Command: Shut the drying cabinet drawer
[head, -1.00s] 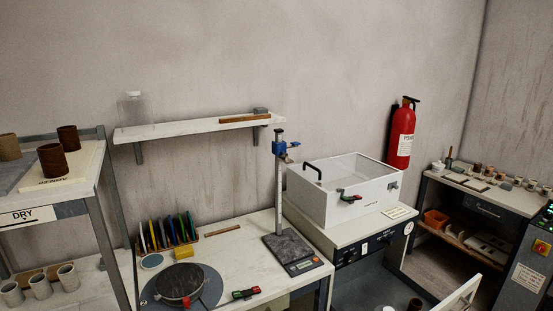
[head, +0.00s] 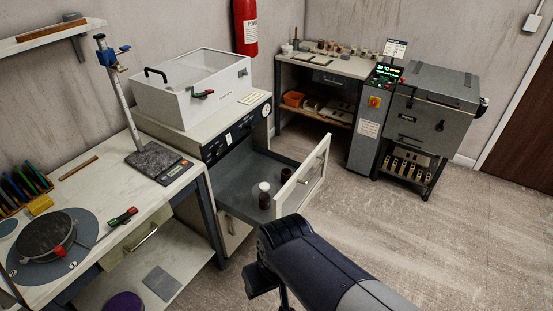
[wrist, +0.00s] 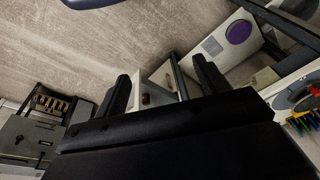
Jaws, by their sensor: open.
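The drying cabinet (head: 238,125) stands at the middle left in the head view, under a white clear-lidded box. Its drawer (head: 245,172) is pulled out, with a pale front panel (head: 306,178) and a bar handle on the outer face. A white-capped brown bottle (head: 264,196) and a dark red jar (head: 286,175) stand inside. My arm reaches in from the bottom, near the drawer's front; my fingertips are not clear there. In the wrist view my gripper (wrist: 162,88) has its two fingers apart, nothing held. A pale panel shows between them; I cannot tell if it is the drawer.
A workbench (head: 120,200) with a scale stand is at the left. A grey kiln (head: 430,110) and a control cabinet (head: 372,120) stand at the back right. The floor (head: 420,220) right of the drawer is clear.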

